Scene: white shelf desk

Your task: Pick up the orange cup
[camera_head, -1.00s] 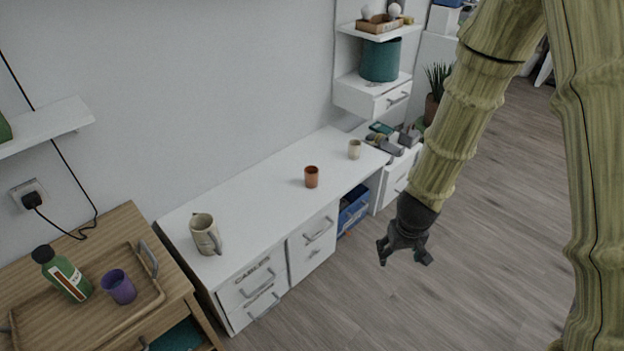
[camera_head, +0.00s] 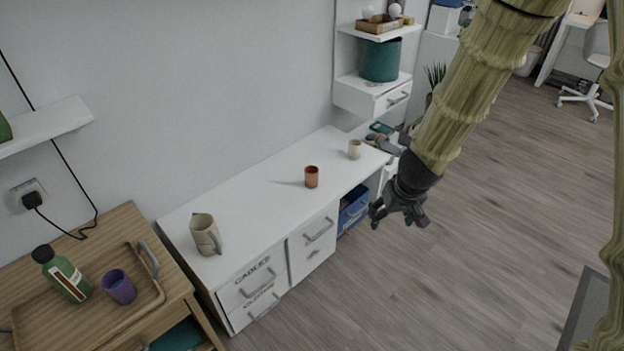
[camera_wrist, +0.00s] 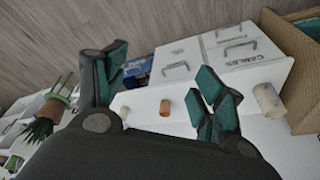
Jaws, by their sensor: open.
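A beige pitcher (camera_head: 206,234) stands at the desk's left end and a cream cup (camera_head: 354,149) at its right end. A wooden table with a tray (camera_head: 150,262) holds a green bottle (camera_head: 62,275) and a purple cup (camera_head: 119,287). The desk around the orange cup is clear.

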